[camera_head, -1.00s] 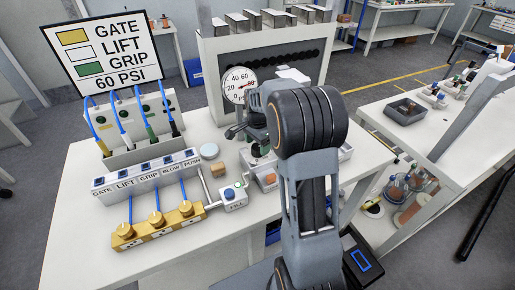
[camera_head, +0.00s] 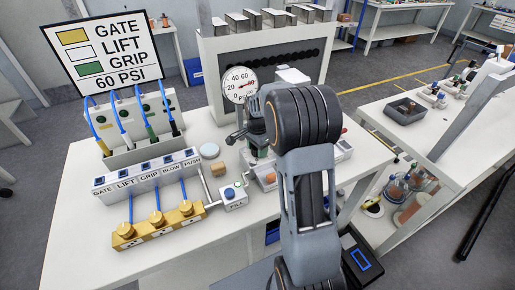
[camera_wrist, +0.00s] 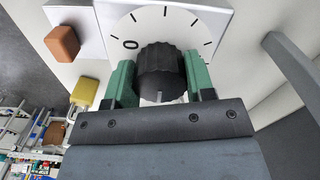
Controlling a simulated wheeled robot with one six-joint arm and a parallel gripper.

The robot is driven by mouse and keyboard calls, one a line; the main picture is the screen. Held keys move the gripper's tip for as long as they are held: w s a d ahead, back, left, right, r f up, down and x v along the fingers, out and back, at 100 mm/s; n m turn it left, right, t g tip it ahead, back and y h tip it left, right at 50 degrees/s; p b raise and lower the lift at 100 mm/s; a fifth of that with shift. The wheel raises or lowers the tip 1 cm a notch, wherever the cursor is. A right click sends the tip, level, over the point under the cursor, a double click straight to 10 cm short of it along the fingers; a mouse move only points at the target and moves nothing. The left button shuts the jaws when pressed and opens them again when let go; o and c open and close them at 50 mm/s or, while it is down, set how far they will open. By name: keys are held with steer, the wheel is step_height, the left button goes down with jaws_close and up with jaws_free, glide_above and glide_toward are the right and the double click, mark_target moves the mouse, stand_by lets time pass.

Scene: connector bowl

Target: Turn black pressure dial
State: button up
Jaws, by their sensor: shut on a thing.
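In the wrist view the black ridged pressure dial (camera_wrist: 159,68) sits on a white scale plate (camera_wrist: 178,18) with tick marks and a 0 at its left. A pale mark shows on the dial's near edge. My gripper (camera_wrist: 160,75) has its green fingers on either side of the dial, shut on it. In the head view my arm hides the dial and most of the gripper. The round pressure gauge (camera_head: 239,84) stands just left of my wrist, its red needle partly visible. The sign (camera_head: 103,48) reads GATE, LIFT, GRIP, 60 PSI.
A labelled switch strip (camera_head: 147,174), a brass valve block (camera_head: 158,226) and a FILL button box (camera_head: 233,197) stand on the white bench (camera_head: 82,255).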

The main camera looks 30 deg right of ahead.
steer(key=shift+c, duration=1.3)
steer(key=n, duration=0.5)
steer(key=shift+n+b, duration=0.35)
steer(key=shift+n, duration=0.05)
steer(key=n, duration=0.5)
steer(key=shift+n, duration=0.6)
steer(key=o, duration=0.9)
